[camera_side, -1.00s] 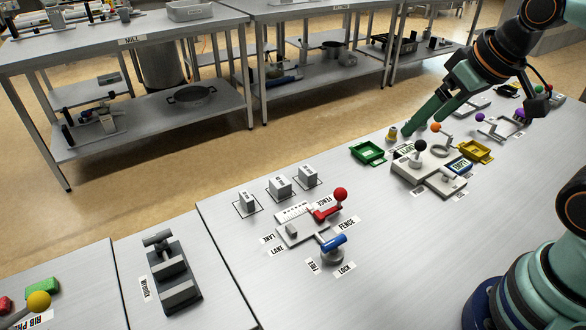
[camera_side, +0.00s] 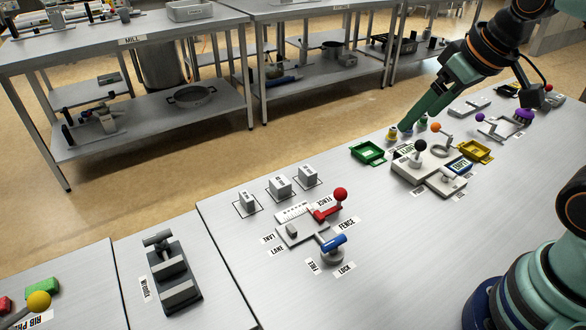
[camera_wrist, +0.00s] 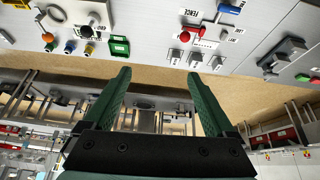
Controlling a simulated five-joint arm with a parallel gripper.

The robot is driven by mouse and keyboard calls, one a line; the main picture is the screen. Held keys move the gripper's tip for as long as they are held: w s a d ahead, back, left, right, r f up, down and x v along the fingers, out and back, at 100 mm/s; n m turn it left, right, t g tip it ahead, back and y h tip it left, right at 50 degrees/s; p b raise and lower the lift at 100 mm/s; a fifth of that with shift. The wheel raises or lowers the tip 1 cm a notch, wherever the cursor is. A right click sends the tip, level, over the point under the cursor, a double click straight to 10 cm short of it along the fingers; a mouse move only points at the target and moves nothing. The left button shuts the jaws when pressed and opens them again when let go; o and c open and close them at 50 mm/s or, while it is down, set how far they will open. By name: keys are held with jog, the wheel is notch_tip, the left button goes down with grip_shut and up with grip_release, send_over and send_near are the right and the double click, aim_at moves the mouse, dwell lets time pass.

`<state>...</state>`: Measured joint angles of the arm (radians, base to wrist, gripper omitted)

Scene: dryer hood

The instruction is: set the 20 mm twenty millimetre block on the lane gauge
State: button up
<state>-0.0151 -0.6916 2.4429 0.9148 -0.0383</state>
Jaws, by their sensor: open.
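Three small grey blocks stand in outlined squares behind the lane gauge: a left block (camera_side: 247,201), a middle block (camera_side: 280,186) and a right block (camera_side: 308,175). Their top labels are too small to read, so I cannot tell which is the 20 mm one. The lane gauge (camera_side: 287,231) is a pale plate with a red-knobbed fence lever (camera_side: 338,200) and a blue-handled lock lever (camera_side: 333,243). My gripper (camera_wrist: 158,74) is open and empty, high and well away from the blocks. In the wrist view the blocks (camera_wrist: 195,60) show just beyond the right fingertip.
A green tray (camera_side: 368,152), a yellow tray (camera_side: 475,151) and a black-knobbed lever fixture (camera_side: 418,165) stand right of the gauge. Small coloured pieces sit near the green tray. A dark stepped fixture (camera_side: 170,275) is at left. Bench surface around the gauge is mostly clear.

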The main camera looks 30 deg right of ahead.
jog(key=w+a+r+n+g, duration=0.15)
jog(key=w+a+n, duration=0.25)
jog(key=w, duration=0.4)
jog(key=n+g, duration=0.4)
jog(key=n, duration=0.9)
send_over(246, 195)
notch_tip(246, 195, down, 15)
jog(key=f, duration=0.6)
jog(key=shift+s+d, duration=0.2)
jog(key=shift+s, duration=0.1)
jog(key=shift+w+a+f, duration=0.1)
jog(key=shift+w+f, duration=0.05)
jog(key=shift+f, duration=1.35)
jog(key=shift+w+a+f, duration=0.1)
jog(key=shift+w+f, duration=0.05)
jog(key=shift+f, duration=1.35)
grip_shut()
jog(key=shift+r, duration=0.15)
